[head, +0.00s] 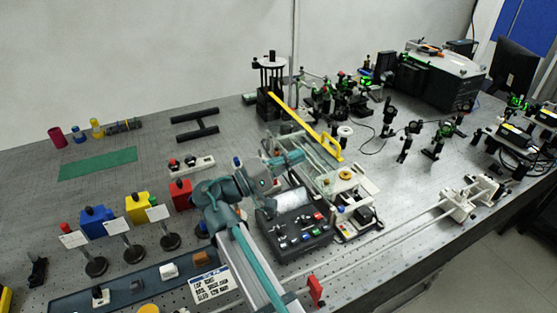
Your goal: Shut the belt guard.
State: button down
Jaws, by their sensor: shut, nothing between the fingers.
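A long yellow bar (300,122), which looks like the belt guard, slopes from the black tower (270,85) with a round disc on top down toward the right. Its lower end is bent into a yellow loop near the pale machine bed. I cannot tell from this view how far it is open. My gripper (298,157) is at the end of my teal and grey arm, left of and below the bar and apart from its lower end in the picture. The gripper appears shut and empty, with its fingertips too small to see clearly.
A black control box (293,226) with coloured buttons stands in front of my gripper. Dark optic mounts (335,100) crowd the back right of the bar. Long rails (375,250) run along the front right.

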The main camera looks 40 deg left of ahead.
aim_at(329, 139)
jog(key=p+x, duration=0.2)
jog(key=x, duration=0.3)
jog(key=shift+w+d+r, duration=0.1)
jog(key=shift+w+r, duration=0.15)
jog(key=shift+w, duration=0.1)
jog(key=shift+w+d, duration=0.25)
jog(key=shift+w, duration=0.45)
